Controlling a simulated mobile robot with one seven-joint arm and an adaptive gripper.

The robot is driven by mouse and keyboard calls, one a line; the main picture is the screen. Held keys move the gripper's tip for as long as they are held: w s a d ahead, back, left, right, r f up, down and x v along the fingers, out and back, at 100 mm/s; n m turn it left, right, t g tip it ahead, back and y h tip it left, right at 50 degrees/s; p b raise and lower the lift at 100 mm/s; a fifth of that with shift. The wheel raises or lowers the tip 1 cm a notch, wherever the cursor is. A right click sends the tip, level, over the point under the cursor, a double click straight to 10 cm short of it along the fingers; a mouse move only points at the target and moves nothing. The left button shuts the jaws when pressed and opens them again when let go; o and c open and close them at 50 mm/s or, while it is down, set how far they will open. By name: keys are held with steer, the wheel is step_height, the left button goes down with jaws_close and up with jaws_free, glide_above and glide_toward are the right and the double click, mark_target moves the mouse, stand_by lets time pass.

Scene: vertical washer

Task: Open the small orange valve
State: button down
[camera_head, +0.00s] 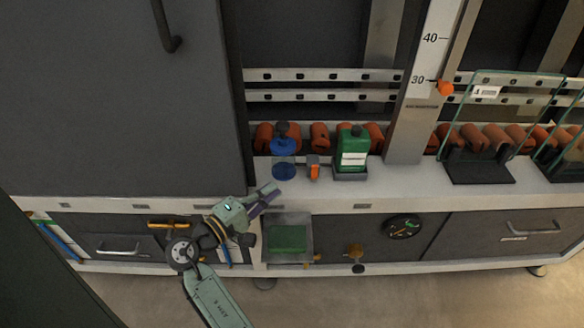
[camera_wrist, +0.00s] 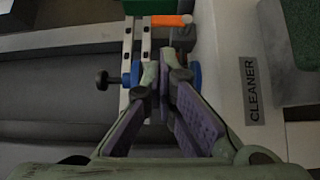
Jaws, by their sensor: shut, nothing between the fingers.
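The small orange valve (camera_head: 313,168) stands upright on the white ledge, between a blue bottle (camera_head: 284,160) and a green canister (camera_head: 352,148). In the wrist view its orange part (camera_wrist: 168,20) shows near the top, beyond my fingertips. My gripper (camera_head: 270,190) is at the front edge of the ledge, just below and left of the blue bottle and apart from the valve. Its purple-padded fingers are shut and empty in the wrist view (camera_wrist: 163,80). They hide part of the blue bottle, whose dark top knob (camera_wrist: 102,80) shows at left.
A large grey panel (camera_head: 120,100) rises at left. A ruler post (camera_head: 420,90) with an orange marker (camera_head: 445,88) stands right of the canister.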

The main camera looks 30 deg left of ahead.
mark_target(314, 171)
steer(key=w, duration=0.3)
steer(key=w+d+p, duration=0.1)
steer(key=w, duration=0.2)
steer(key=w+d, duration=0.1)
steer(key=w, duration=0.2)
steer(key=shift+w+p, duration=0.35)
steer(key=shift+w, duration=0.05)
